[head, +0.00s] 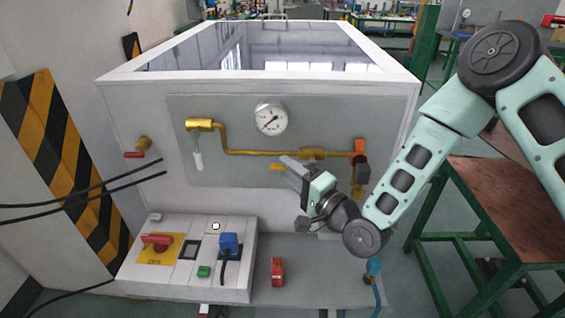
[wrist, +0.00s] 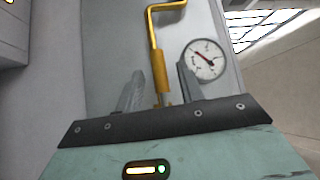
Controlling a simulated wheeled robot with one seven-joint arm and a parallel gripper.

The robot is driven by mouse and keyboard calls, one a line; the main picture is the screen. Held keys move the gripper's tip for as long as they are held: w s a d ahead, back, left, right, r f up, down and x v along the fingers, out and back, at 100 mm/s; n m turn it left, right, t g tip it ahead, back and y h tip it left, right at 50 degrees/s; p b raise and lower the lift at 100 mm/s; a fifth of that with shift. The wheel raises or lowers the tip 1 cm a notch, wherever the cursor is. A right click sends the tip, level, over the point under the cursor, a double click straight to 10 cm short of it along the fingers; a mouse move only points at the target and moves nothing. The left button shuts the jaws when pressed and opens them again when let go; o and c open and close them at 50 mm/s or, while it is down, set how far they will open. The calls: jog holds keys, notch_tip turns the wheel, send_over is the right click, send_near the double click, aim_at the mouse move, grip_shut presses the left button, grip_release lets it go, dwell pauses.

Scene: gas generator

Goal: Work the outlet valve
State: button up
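A brass pipe (head: 245,153) runs across the grey front panel, with a thicker valve body (head: 313,153) in its middle. A small orange-yellow lever (head: 277,167) shows just left of my fingertips, below the pipe. My gripper (head: 290,166) is in front of the panel, reaching in from the right. In the wrist view my gripper (wrist: 160,88) has its fingers apart, and the brass valve body (wrist: 161,75) shows between and beyond them. Contact cannot be told. An orange-topped fitting (head: 360,147) is at the pipe's right end. No label shows which part is the outlet valve.
A round gauge (head: 270,118) sits above the pipe and also shows in the wrist view (wrist: 204,60). A white-handled valve (head: 198,160) and a red-handled tap (head: 135,155) are at left. A control box (head: 190,262) stands below. A brown-topped table (head: 505,200) is at right.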

jog(key=shift+x, duration=1.3)
grip_shut()
